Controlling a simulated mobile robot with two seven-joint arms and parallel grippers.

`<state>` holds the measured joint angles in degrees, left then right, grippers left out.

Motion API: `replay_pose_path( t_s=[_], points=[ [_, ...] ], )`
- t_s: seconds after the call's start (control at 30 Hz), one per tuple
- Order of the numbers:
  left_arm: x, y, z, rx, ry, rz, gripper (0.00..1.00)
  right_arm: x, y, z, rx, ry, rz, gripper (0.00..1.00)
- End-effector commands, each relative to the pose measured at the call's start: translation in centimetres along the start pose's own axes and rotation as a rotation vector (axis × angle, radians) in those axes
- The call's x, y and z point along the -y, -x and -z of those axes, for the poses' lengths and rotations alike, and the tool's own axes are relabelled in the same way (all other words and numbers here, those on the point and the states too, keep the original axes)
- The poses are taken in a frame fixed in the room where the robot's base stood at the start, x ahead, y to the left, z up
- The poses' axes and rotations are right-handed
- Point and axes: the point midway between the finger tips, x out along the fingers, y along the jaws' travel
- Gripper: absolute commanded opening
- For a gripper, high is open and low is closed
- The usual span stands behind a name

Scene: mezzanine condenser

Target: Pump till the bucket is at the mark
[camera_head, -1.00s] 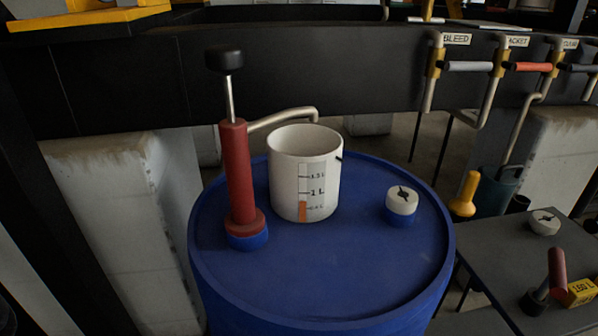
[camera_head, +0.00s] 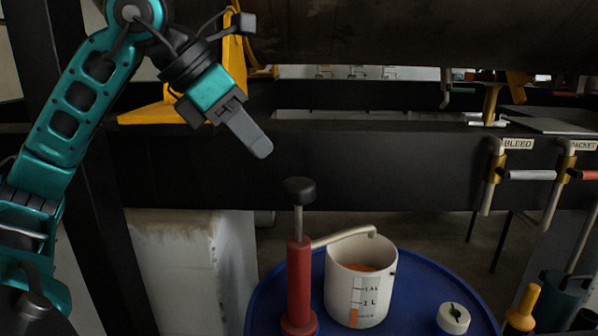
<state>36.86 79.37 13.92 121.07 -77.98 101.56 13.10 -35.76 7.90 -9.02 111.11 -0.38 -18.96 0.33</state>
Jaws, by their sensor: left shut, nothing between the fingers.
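The red hand pump (camera_head: 299,285) stands upright on the blue drum (camera_head: 265,309). Its black knob (camera_head: 299,190) is up, with a length of bare rod showing. A pale spout (camera_head: 345,236) runs from the pump to over the white bucket (camera_head: 343,288). The bucket has a scale on its front with a 1 L line; an orange strip (camera_head: 354,318) ends a little below that line. Orange liquid (camera_head: 358,267) shows inside. My left gripper (camera_head: 260,148) is shut and empty, above and left of the knob, apart from it. My right gripper is out of view.
A white cap (camera_head: 453,318) sits on the drum right of the bucket. A black beam (camera_head: 400,165) crosses behind. Pipes with a white handle (camera_head: 527,175) and a red handle, labelled, are at right. A yellow-handled tool (camera_head: 523,308) stands right of the drum.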

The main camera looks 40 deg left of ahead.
Motion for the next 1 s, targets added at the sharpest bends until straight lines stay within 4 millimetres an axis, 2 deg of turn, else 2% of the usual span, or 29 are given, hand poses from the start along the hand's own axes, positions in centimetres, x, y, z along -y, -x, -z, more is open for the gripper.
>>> replay_pose_path(
  t_s=[0.43,0.8,1.0],
  points=[
    [0.0,-0.8,0.1,-0.001,0.000,0.001,0.00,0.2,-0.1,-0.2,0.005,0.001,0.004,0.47],
    [0.1,-5.2,0.1,-0.001,-0.001,0.004,0.00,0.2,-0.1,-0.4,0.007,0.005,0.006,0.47],
    [0.0,-6.7,0.0,0.000,-0.001,0.002,0.00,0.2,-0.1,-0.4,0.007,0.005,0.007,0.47]
  ],
)
